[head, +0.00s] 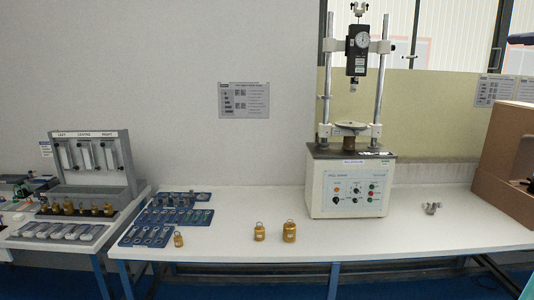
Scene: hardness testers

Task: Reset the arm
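My gripper does not show in the head view, so whether it is open or shut is hidden. The task names no object. A tester (345,190) with a cream control box, two upright columns and a dial gauge (362,40) stands on the white table (400,231). Its round plate (350,128) looks empty.
Two brass weights (259,231) (289,231) stand near the table's front edge. A smaller brass weight (178,239) is by the blue trays (146,236). A grey metal part (431,208) lies right of the tester. A grey rack (95,165) stands left, a cardboard box (503,170) right.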

